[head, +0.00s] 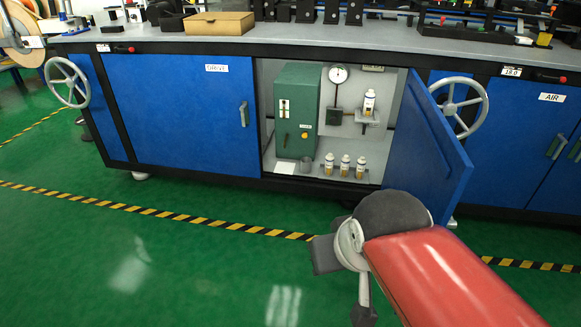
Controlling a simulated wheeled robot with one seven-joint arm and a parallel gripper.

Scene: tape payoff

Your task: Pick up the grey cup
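A small grey cup (307,163) stands on the floor of the open cabinet (345,174), just right of the foot of a green box and left of several small bottles. My gripper (327,255) is at the end of my red arm, low in front of the cabinet and well short of the cup. Its fingers cannot be made out, so I cannot tell whether it is open or shut. Nothing is seen held in it.
The green box (298,110) fills the cabinet's left side. Several white-capped bottles (345,166) stand right of the cup; another bottle (369,102) is on a small shelf. The open blue door (430,150) juts out at right. Green floor (150,240) in front is clear.

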